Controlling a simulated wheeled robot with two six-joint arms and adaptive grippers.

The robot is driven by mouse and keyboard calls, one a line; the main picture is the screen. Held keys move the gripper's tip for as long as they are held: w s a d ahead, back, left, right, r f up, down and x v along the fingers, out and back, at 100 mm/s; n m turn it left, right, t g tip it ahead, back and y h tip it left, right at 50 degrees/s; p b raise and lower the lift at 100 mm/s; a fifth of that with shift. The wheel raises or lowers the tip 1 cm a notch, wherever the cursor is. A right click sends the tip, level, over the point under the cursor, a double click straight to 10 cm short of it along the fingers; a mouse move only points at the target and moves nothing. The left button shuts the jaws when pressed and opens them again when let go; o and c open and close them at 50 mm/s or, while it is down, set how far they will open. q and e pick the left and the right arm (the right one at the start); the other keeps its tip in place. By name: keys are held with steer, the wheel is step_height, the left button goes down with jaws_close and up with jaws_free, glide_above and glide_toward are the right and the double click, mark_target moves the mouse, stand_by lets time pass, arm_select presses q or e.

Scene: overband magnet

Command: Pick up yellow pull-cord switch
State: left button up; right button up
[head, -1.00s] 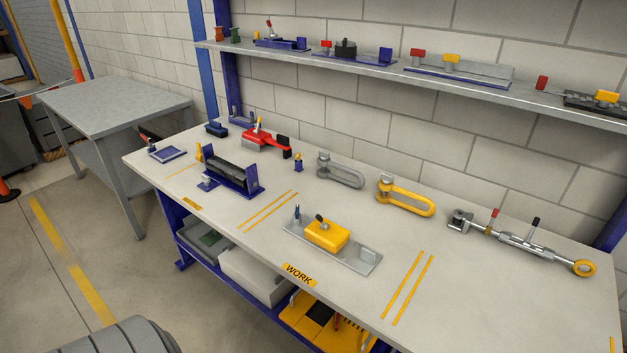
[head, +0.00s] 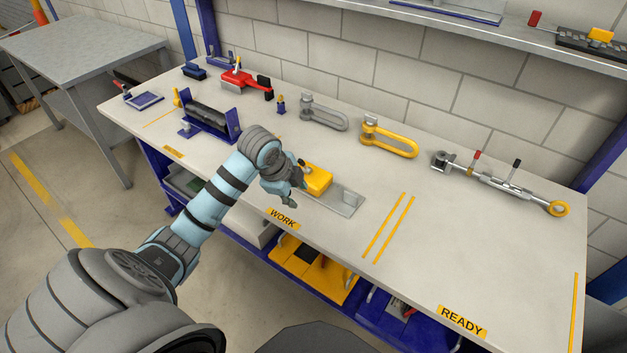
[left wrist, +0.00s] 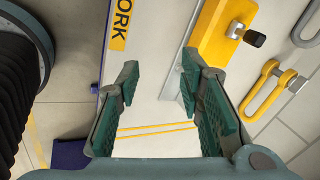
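The yellow pull-cord switch (head: 317,180) is a yellow box with a dark knob, sitting on a grey metal plate (head: 345,202) behind the WORK label. My left gripper (head: 293,192) is over the left end of that plate and hides part of it and of the switch. In the left wrist view the yellow switch (left wrist: 222,32) and its black knob lie at the top right, beyond the right finger. There my left gripper (left wrist: 158,82) has its green-padded fingers apart with only bench top between them. My right gripper is not in view.
A grey shackle (head: 322,112), a yellow shackle (head: 388,138) and a turnbuckle (head: 500,183) lie along the back. A blue roller bracket (head: 208,122) and a red switch (head: 245,82) stand left. The bench area by the READY label (head: 462,320) is clear.

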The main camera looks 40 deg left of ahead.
mark_target(301, 161)
arm_select(q)
steer(key=w+a+r+m+t, duration=0.1)
steer(key=w+a+r+m, duration=0.15)
steer(key=r, duration=0.25)
steer(key=w+a+r+m, duration=0.1)
steer(key=w+a+r, duration=0.1)
steer(key=a+r, duration=0.3)
steer(key=b+x, duration=0.1)
steer(key=x, duration=0.3)
steer(key=d+x, duration=0.1)
steer(key=x, duration=0.3)
steer(key=d+b+x, duration=0.1)
steer(key=x, duration=0.3)
steer(key=shift+w+d+f+b, duration=0.15)
steer(key=shift+f+b, duration=0.15)
jaws_close()
steer(key=shift+r, duration=0.1)
